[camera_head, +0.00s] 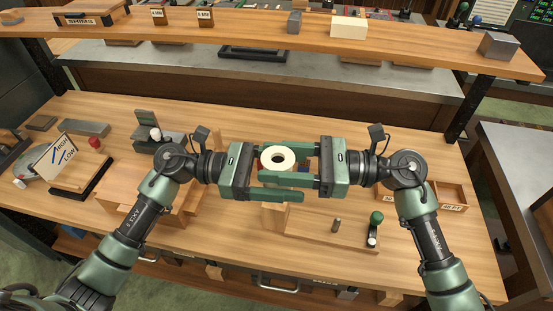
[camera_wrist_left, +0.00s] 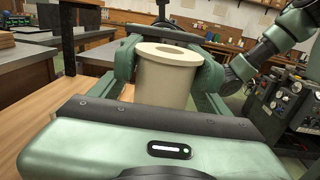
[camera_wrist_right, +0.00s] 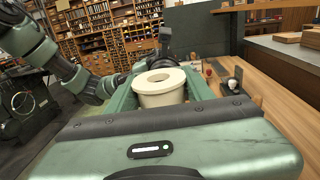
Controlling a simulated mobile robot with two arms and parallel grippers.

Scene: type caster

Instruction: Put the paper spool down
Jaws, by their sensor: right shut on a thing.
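The cream paper spool (camera_head: 278,158) has a dark core hole and stands upright between my two facing grippers in the head view. It also shows in the left wrist view (camera_wrist_left: 166,85) and the right wrist view (camera_wrist_right: 160,92). My right gripper (camera_head: 258,163) reaches in from the right and is shut on the spool. My left gripper (camera_head: 303,172) reaches in from the left; its fingers lie either side of the spool, with the near finger apart from it. The spool's underside is hidden in the head view, so I cannot tell what is beneath it.
A wooden fixture (camera_head: 310,232) with a metal peg (camera_head: 336,225) and a green-knobbed handle (camera_head: 375,228) lies just in front. A wooden tray (camera_head: 452,193) is at the right. A shelf (camera_head: 250,32) crosses the back.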

